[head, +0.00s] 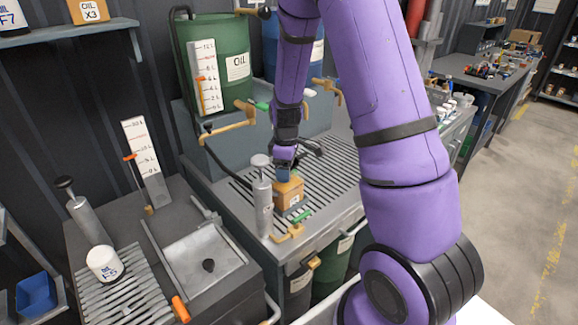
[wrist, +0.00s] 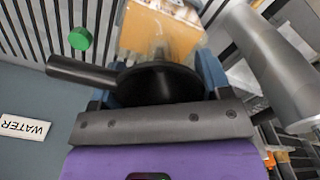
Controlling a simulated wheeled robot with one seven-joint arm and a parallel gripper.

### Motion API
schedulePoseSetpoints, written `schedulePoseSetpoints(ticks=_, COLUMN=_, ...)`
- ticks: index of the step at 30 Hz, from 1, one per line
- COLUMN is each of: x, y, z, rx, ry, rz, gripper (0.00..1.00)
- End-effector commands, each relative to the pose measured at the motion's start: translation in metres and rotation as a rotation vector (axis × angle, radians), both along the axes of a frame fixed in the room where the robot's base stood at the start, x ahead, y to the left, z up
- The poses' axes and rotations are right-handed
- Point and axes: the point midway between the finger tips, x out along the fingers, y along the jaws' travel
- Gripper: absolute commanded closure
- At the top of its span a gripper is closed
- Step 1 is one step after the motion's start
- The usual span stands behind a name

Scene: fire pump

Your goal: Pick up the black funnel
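The black funnel (wrist: 160,84) shows in the wrist view, close in front of my palm. Its round body fills the gap between my two blue fingers, and a dark, thick bar extends from it to the left. My gripper (wrist: 160,72) has its fingers far apart, one on each side of the funnel; whether they press on it I cannot tell. In the head view my gripper (head: 284,160) points down just above an orange-brown box (head: 288,192). That box also shows beyond the funnel in the wrist view (wrist: 160,32). In the head view my gripper largely hides the funnel.
The box stands on a slatted grey bench (head: 330,187). A grey metal pump cylinder (head: 262,205) stands close to its left. A green oil drum (head: 222,60) with an orange tap is behind. A white canister (head: 104,263) stands on the left bench. Open floor lies right.

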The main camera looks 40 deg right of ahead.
Motion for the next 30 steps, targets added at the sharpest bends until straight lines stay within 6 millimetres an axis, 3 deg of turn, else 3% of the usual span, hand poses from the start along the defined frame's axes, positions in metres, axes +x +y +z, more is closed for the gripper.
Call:
schedulePoseSetpoints(ticks=6, x=0.000, y=0.000, z=0.000, rx=0.000, ry=0.000, rz=0.000, gripper=0.56)
schedulePoseSetpoints(ticks=16, x=0.001, y=0.001, z=0.003, rx=0.000, ry=-0.001, rz=0.000, gripper=0.56)
schedulePoseSetpoints(ticks=30, x=0.010, y=0.007, z=0.031, rx=0.000, ry=-0.001, rz=0.001, gripper=0.57)
